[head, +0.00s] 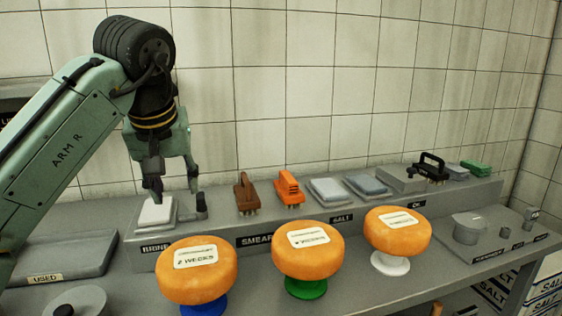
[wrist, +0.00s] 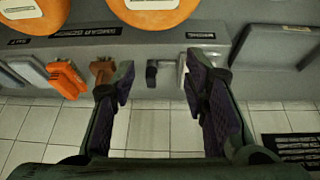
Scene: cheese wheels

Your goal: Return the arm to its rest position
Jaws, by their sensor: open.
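My green arm reaches in from the left in the head view, bent at a high elbow with the wrist pointing down. My gripper (head: 173,187) is open, fingers spread, above a pale white block (head: 156,211) at the BRINE place of the grey shelf. The fingers look empty. I cannot tell whether a fingertip touches the block. Three orange cheese wheels stand in front: left (head: 200,285), middle (head: 308,265) and right (head: 397,242).
The wheels sit on blue (head: 204,308), green (head: 306,288) and white (head: 390,264) stands. A brown brush (head: 245,193) and an orange brush (head: 289,189) stand on the shelf, right of my gripper. A USED tray (head: 65,254) lies below my arm. The tiled wall rises behind.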

